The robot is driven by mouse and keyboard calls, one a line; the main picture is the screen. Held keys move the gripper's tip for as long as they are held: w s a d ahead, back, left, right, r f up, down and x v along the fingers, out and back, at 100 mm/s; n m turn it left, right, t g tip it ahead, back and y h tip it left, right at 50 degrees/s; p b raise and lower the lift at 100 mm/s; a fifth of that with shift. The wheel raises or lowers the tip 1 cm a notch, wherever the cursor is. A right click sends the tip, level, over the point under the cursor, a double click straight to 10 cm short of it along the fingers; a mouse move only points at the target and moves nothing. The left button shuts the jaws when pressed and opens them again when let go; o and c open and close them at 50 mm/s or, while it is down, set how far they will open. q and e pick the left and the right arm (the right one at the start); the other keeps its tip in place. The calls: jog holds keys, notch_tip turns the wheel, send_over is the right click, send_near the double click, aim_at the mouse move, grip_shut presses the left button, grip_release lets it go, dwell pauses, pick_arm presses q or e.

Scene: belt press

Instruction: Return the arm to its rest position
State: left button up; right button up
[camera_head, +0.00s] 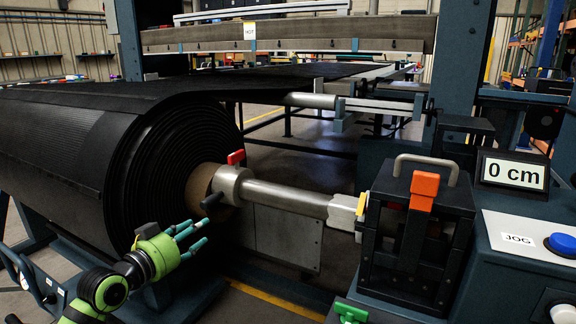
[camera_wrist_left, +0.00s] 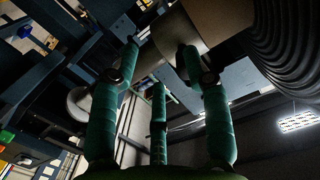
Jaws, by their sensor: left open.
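My left gripper (camera_head: 189,238) is green with teal fingers and sits low in front of the belt roll. Its fingers are spread open and point right, with nothing between them. In the left wrist view its fingers (camera_wrist_left: 158,75) stand apart below the roll's core and shaft. The large black belt roll (camera_head: 140,160) is behind and left of the gripper. A steel shaft (camera_head: 290,198) runs from the roll's core to a dark bearing block with an orange latch (camera_head: 425,185). The right gripper does not show.
At right are a display reading 0 cm (camera_head: 513,172) and a blue button (camera_head: 563,243). A green piece (camera_head: 350,312) sits at the bottom edge.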

pick_arm(q)
jog(key=s+d+f+n+g+y, duration=0.1)
jog(key=s+d+f+g, duration=0.15)
jog(key=f, duration=0.65)
jog(key=s+d+f+g+y, duration=0.15)
jog(key=s+f, duration=0.25)
jog(key=f, duration=0.5)
jog(key=s+d+f+n+g+y, duration=0.2)
jog(key=s+f+g, duration=0.4)
jog(key=s+f, duration=1.25)
jog(key=s+f+n+g+y+p, duration=0.15)
jog(key=s+f+g+p, duration=0.35)
jog(key=s+p, duration=0.85)
jog(key=s+a+p, duration=0.3)
jog(key=s+p, duration=0.8)
jog(key=s, duration=0.6)
jog(key=shift+s+r+p, duration=0.15)
jog(key=shift+r+p, duration=0.1)
jog(key=shift+p, duration=0.1)
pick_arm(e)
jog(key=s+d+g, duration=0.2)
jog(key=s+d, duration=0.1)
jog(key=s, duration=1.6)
